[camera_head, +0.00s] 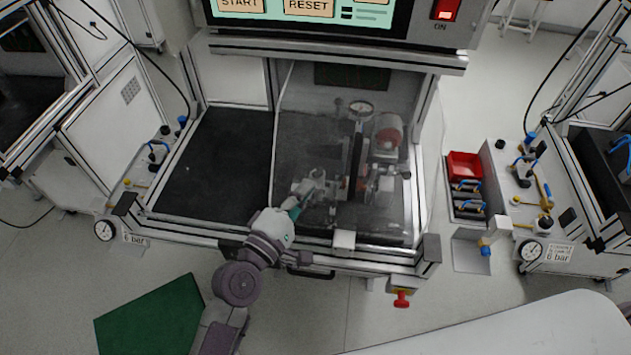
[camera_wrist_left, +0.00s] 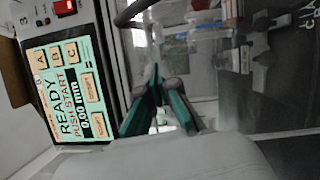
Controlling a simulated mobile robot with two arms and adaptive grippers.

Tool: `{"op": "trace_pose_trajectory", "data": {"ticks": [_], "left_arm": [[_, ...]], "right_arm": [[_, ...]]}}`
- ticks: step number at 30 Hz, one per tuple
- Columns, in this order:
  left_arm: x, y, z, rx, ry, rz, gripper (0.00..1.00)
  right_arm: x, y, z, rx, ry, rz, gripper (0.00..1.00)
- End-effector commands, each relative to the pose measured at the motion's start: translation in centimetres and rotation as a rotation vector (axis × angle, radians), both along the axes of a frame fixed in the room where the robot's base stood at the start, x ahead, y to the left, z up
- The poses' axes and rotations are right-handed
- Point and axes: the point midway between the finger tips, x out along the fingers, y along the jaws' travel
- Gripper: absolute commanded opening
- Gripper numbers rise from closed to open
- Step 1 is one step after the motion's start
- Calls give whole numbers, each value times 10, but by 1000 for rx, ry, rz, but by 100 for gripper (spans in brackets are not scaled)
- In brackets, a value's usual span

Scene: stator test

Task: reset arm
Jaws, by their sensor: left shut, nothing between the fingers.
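My left arm reaches up from the bottom of the head view. Its gripper (camera_head: 295,207), with teal fingers, is at the front of the test machine, near the clear guard over the right half of the bench. I cannot tell whether the fingertips touch the guard. In the left wrist view the gripper (camera_wrist_left: 158,82) has its teal fingers closed together with nothing between them. The machine's screen (camera_wrist_left: 70,100) reads READY, PUSH START and 0.00 mm. My right gripper is not in view.
Behind the guard is a fixture with a dial gauge (camera_head: 361,108). The dark bench mat (camera_head: 215,160) on the left is bare. A red knob (camera_head: 402,299) juts from the front frame. A green mat (camera_head: 150,320) lies on the floor.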

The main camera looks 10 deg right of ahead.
Motion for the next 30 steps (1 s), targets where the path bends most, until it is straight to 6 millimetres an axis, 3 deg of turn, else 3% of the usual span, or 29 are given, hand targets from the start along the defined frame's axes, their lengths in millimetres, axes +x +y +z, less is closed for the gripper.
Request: {"op": "trace_pose_trajectory", "data": {"ticks": [6, 11, 20, 23, 26, 30], "left_arm": [[-31, 27, -4, 1, 1, -1, 0], [-42, 38, -3, 1, -1, 0, 0], [-48, 42, -3, 23, -6, -5, 0], [-57, 46, -14, 164, -36, -35, 0], [-76, 61, -42, 466, -79, -104, 0], [-109, 112, -92, 959, -80, -240, 0]], "right_arm": [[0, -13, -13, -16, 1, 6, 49], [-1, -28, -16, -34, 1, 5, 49], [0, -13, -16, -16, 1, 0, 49], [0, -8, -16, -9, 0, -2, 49], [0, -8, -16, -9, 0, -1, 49], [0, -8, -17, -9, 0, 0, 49]]}}
